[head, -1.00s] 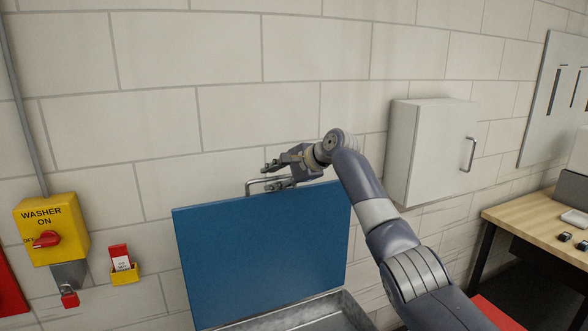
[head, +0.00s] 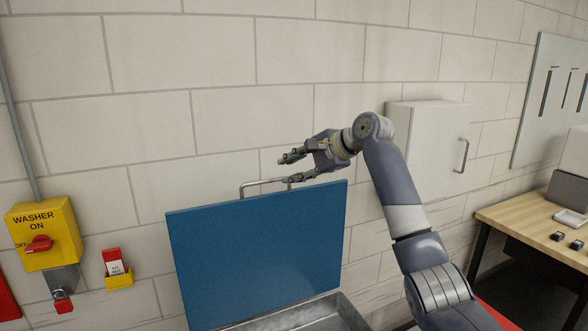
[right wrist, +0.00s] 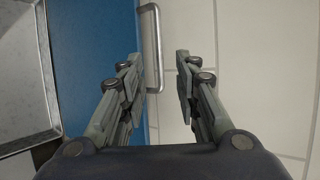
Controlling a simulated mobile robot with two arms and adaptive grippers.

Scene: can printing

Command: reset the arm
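My right gripper (head: 291,170) is open and empty, just above and to the right of the metal handle on the blue lid. The lid (head: 255,255) stands raised over a metal basin (head: 300,318). Its bar handle (head: 262,184) sticks up at the top edge. In the right wrist view the two fingers (right wrist: 163,88) are spread apart, with the handle (right wrist: 151,45) beyond them and not between closed tips. The blue lid (right wrist: 95,60) lies to the left there. My left gripper is not in view.
A yellow washer switch box (head: 45,237) and a small yellow holder with a red tag (head: 118,280) are on the wall at left. A grey wall cabinet (head: 430,150) is behind my right arm. A wooden workbench (head: 515,222) stands at right.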

